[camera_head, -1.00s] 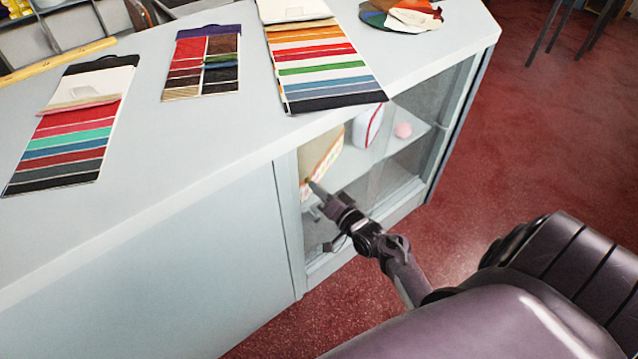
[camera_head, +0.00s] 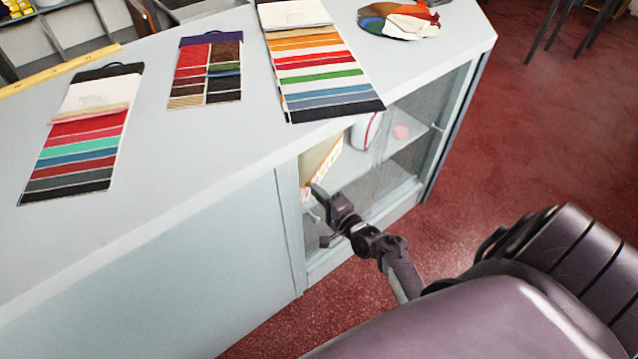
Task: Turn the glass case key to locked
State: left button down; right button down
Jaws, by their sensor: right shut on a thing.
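The glass case (camera_head: 408,192) is built into the end of the pale counter, with glass panes in a grey frame. My right gripper (camera_head: 317,190) is at the left part of the glass front, close to the left frame post. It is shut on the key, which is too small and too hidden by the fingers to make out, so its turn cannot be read. My left gripper is not in view.
Inside the case, a box, a white and red item (camera_head: 366,130) and a pink ball (camera_head: 401,131) sit on a shelf. Striped swatch cards (camera_head: 318,62) and a round colour fan (camera_head: 398,21) lie on the counter (camera_head: 200,150).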

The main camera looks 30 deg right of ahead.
dwell(0.4)
jog(key=c, duration=1.6)
grip_release()
jog(key=s, duration=0.7)
jog(key=shift+s+d, duration=0.35)
